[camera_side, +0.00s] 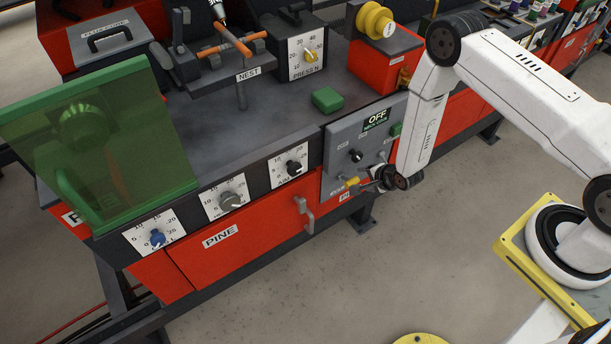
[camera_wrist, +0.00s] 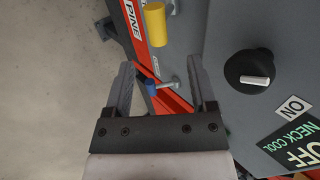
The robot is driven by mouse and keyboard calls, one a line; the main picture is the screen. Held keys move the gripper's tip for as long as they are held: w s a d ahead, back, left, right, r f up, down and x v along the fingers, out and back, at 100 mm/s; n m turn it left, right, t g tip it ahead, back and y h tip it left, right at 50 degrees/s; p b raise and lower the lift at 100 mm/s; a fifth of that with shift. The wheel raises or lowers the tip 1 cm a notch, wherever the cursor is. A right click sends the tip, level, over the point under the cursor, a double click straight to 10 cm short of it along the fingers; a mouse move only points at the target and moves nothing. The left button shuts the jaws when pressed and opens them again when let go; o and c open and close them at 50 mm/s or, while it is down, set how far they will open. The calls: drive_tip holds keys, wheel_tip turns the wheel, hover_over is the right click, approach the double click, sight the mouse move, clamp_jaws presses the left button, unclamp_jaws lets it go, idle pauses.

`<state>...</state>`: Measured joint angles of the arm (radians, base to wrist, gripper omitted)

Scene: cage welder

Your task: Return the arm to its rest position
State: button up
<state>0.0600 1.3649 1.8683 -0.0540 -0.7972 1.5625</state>
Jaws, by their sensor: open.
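My gripper (camera_side: 376,179) is at the lower edge of the grey panel (camera_side: 340,150) on the front of the bench in the side view. In the wrist view my gripper (camera_wrist: 162,70) has its two fingers wide apart with nothing clasped between them.
A black knob (camera_wrist: 249,72) and an OFF display (camera_wrist: 302,148) are on the panel right of my fingers. The red bench front (camera_side: 235,240) has a drawer handle (camera_side: 305,214). A green see-through guard (camera_side: 100,140) stands at left. Open floor (camera_side: 330,280) lies in front.

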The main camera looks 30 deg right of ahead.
drive_tip(key=s+r+n+g, duration=0.1)
drive_tip(key=s+r+n, duration=0.4)
drive_tip(key=r, duration=0.5)
drive_tip(key=s+a+r+n+g, duration=0.1)
drive_tip(key=s+r+n+g, duration=0.1)
drive_tip(key=s+r+n, duration=0.2)
drive_tip(key=s+a+r+n+g, duration=0.1)
drive_tip(key=s+r+n, duration=0.4)
drive_tip(key=r, duration=1.2)
drive_tip(key=n+g, duration=0.1)
drive_tip(key=n, duration=0.3)
drive_tip(key=shift+s+r, duration=0.3)
